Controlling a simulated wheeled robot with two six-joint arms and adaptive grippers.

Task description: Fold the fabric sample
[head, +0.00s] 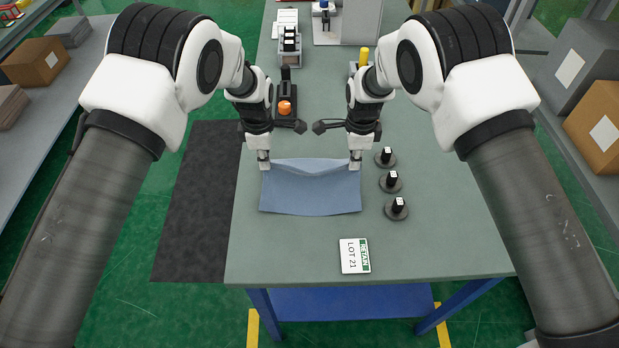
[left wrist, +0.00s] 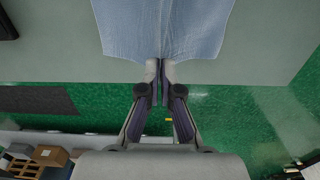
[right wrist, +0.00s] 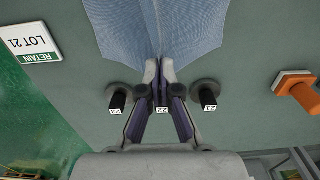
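The blue fabric sample (head: 310,192) lies on the grey-green table (head: 440,240). Its far edge sags in the middle between my two grippers. My left gripper (head: 264,164) is shut on the far left corner, and my right gripper (head: 355,164) is shut on the far right corner. In the left wrist view the fingers (left wrist: 160,72) pinch the cloth (left wrist: 165,25); in the right wrist view the fingers (right wrist: 159,72) pinch the cloth (right wrist: 175,30). The near edge of the cloth lies free on the table. How high the held corners are is hard to tell.
Several dark knobbed weights (head: 390,181) stand close right of the cloth. A white LOT 21 card (head: 354,256) lies nearer the front edge. A black holder with an orange knob (head: 285,107) stands beyond the cloth. The table's front right is clear.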

